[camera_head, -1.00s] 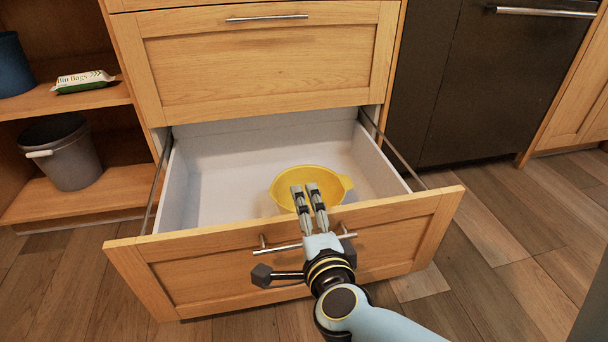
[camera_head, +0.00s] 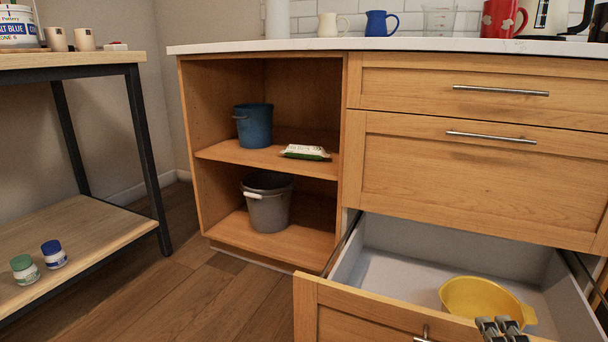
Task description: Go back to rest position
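My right gripper (camera_head: 500,326) shows only at the bottom edge, at the lower right. Its two grey fingers appear slightly apart, over the front of the open drawer, with nothing seen between them. A yellow bowl (camera_head: 480,296) sits in the open bottom drawer (camera_head: 390,275), just behind the fingers. The rest of the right arm is outside the picture. My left gripper is not in view.
An open shelf holds a blue bucket (camera_head: 254,126), a bin bag pack (camera_head: 305,152) and a grey bucket (camera_head: 267,203). Mugs and a kettle stand on the counter (camera_head: 420,44). A table (camera_head: 75,60) with pots and jars stands left. The floor (camera_head: 205,300) between is clear.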

